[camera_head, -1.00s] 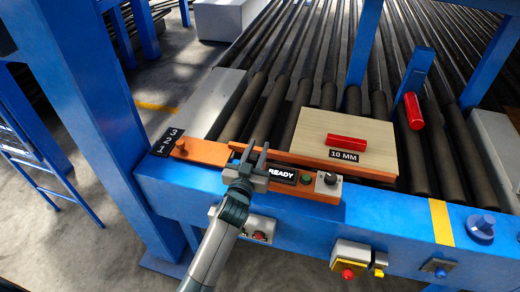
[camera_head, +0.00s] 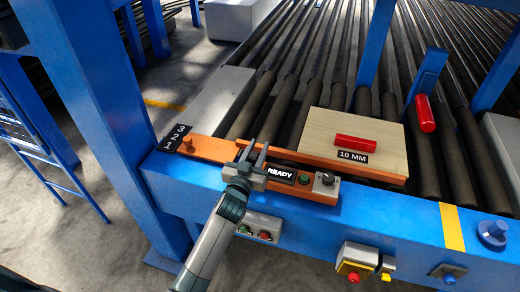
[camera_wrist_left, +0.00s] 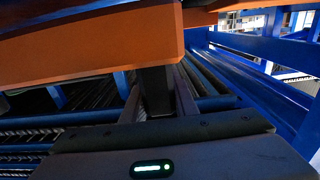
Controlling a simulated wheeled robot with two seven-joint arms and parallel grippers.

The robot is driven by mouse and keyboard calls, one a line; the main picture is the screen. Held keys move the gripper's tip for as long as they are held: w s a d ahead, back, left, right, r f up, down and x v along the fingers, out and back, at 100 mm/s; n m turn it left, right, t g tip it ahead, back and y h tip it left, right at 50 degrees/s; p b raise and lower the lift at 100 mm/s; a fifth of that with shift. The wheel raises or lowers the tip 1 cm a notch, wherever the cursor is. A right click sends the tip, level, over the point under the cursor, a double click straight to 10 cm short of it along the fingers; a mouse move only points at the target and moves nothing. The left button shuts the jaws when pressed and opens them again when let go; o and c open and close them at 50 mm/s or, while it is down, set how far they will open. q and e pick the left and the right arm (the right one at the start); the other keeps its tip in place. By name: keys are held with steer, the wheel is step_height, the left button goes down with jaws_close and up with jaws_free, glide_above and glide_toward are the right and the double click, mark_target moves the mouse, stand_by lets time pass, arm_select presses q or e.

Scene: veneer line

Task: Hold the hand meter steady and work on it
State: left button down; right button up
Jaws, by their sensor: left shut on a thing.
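The hand meter (camera_head: 305,188) is an orange body with a dark display reading READY, a green button and a round knob. It lies at the front edge of the blue roller frame, below a pale wood board (camera_head: 325,127). My left gripper (camera_head: 254,153) is at the meter's left end, shut on it, its fingers pointing up and away. In the left wrist view, a large orange body (camera_wrist_left: 90,45) fills the upper left, close over the dark fingers (camera_wrist_left: 158,90). The contact itself is partly hidden. My right gripper is not in view.
A red cylinder (camera_head: 355,142) and a 10 MM label lie on the board. An orange rail with a peg (camera_head: 188,143) sits beside a 1-2-3 plate (camera_head: 174,138). Blue posts (camera_head: 95,110) stand left. Control boxes (camera_head: 355,255) hang on the frame's front. Bare rollers extend behind.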

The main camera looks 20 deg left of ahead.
arm_select(q)
steer(key=shift+w+a+f+b, duration=0.25)
steer(key=shift+a+f+b, duration=0.15)
steer(key=shift+a+f, duration=0.3)
steer(key=shift+a, duration=0.1)
steer(key=shift+f, duration=0.3)
stand_by(0.7)
steer(key=shift+f, duration=0.15)
stand_by(0.4)
stand_by(0.6)
steer(key=shift+f, duration=0.1)
